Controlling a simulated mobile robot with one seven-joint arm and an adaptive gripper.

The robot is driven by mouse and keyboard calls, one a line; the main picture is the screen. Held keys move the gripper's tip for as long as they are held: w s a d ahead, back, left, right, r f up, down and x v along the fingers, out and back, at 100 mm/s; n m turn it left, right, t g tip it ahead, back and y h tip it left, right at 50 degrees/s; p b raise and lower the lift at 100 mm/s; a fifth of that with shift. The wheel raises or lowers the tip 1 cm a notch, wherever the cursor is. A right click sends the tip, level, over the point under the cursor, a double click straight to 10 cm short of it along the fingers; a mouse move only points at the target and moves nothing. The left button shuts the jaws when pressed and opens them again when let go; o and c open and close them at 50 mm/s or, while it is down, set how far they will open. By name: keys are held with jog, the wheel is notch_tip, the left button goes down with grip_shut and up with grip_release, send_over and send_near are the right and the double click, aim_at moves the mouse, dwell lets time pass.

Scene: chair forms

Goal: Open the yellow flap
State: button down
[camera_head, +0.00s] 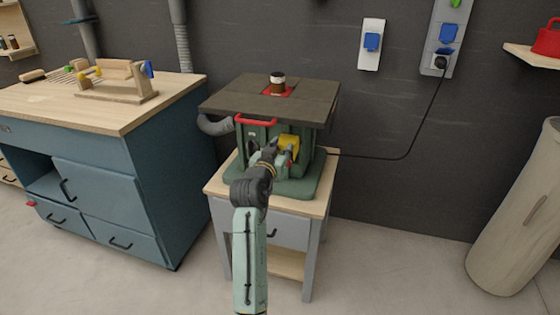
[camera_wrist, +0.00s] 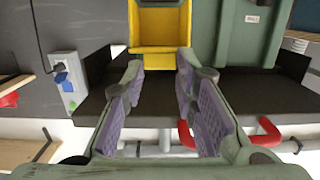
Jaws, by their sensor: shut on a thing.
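The yellow flap (camera_head: 289,141) is on the front of the green machine (camera_head: 297,187), under its dark top. In the wrist view the yellow flap (camera_wrist: 160,28) shows at the upper middle, beyond and between my fingertips. My gripper (camera_head: 275,152) is at the machine's front, right at the flap, and partly covers it in the head view. In the wrist view my gripper (camera_wrist: 160,63) has its two purple-padded fingers either side of the flap's near edge, shut on it. The exact contact is hard to see. I cannot tell how far the flap is open.
The machine stands on a small wooden-topped stand (camera_head: 317,207). A red handle (camera_head: 256,121) sits left of the flap under the machine's top (camera_head: 225,96). A blue workbench (camera_head: 120,200) stands at left. A black cable (camera_head: 417,133) runs to the wall socket.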

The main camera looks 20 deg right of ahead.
jog(key=shift+w+d+r, duration=0.25)
jog(key=shift+w+d, duration=0.4)
jog(key=shift+w, duration=0.05)
jog(key=c, duration=2.3)
grip_release()
jog(key=shift+w+f, duration=0.15)
jog(key=shift+f, duration=0.15)
jog(key=o, duration=0.3)
jog(key=shift+r, duration=0.2)
jog(key=o, duration=0.7)
jog(key=shift+a, duration=0.15)
jog(key=v, duration=1.2)
jog(key=shift+r, duration=0.25)
